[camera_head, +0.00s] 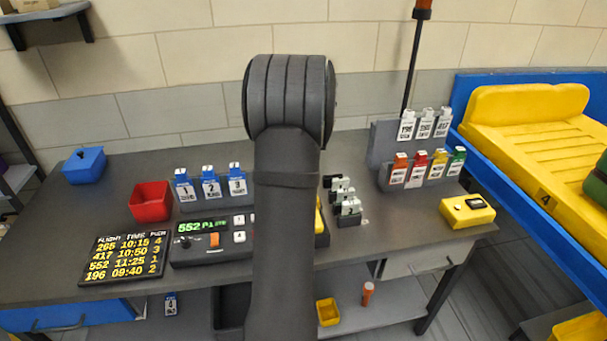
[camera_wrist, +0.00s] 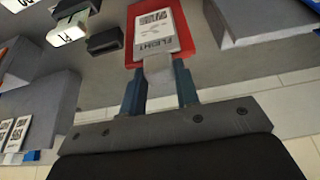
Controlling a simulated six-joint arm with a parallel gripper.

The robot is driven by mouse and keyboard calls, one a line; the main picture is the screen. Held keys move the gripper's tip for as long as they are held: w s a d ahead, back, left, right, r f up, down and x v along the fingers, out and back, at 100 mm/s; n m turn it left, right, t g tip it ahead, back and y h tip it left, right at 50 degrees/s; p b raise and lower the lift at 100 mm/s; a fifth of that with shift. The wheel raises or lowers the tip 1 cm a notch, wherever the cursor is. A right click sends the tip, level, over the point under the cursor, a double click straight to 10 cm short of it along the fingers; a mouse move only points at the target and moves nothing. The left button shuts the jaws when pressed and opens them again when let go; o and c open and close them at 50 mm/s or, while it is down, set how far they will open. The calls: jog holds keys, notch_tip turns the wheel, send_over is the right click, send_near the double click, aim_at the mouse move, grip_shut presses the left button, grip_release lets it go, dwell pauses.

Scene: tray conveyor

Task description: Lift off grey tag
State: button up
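In the wrist view, a tag (camera_wrist: 163,30) has a white printed label with a square code, a red surface around or behind it, and a pale grey tab (camera_wrist: 158,68). My gripper (camera_wrist: 160,80) has its two blue fingers on either side of this tab, and they look closed against it. In the head view my arm hides my gripper and this tag. Pale grey-topped tags (camera_head: 426,123) stand in the upper row of a grey rack at the right back. Orange, red, yellow and green tags (camera_head: 419,169) stand in the row below.
Blue-topped tags (camera_head: 210,187) stand left of my arm, near a red bin (camera_head: 151,203) and a blue bin (camera_head: 84,166). A flight board (camera_head: 123,257) and a display console (camera_head: 203,241) lie in front. A yellow box (camera_head: 467,211) sits right. A yellow tray (camera_head: 525,125) lies on the blue-sided conveyor.

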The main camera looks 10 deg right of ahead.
grip_shut()
jog(key=shift+r, duration=0.55)
jog(key=w+v, duration=0.1)
jog(key=v, duration=0.5)
jog(key=s, duration=1.3)
jog(key=shift+r, duration=0.2)
